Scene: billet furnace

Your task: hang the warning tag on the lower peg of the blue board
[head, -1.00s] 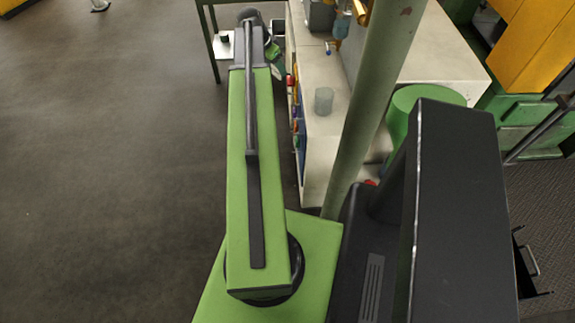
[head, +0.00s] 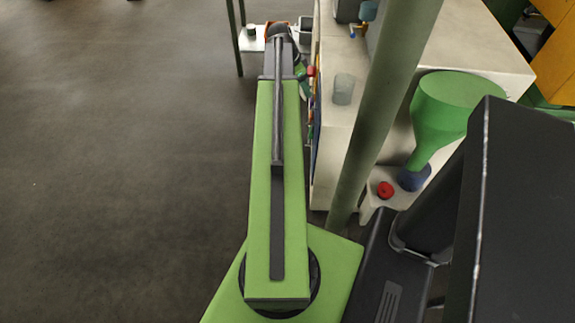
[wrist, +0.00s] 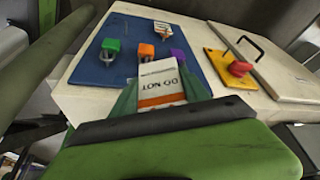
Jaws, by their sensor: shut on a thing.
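The warning tag (wrist: 160,88), white with an orange band and the words "DO NOT", is between the green fingers of my gripper (wrist: 160,82) in the wrist view. My gripper is shut on it. The blue board (wrist: 92,66) is on the white cabinet front beyond the tag. A green padlock (wrist: 111,47), an orange padlock (wrist: 146,51) and a purple piece (wrist: 178,54) show on or near it. The tag and fingers cover the board's near part. I cannot make out the lower peg. In the head view my arm mostly hides the gripper.
A small white and orange label (wrist: 162,29) is near the board's far side. A yellow plate (wrist: 216,62) with a red knob (wrist: 239,68) is to the right. In the head view a green post (head: 385,110) stands right of my arm. Open floor (head: 120,170) lies left.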

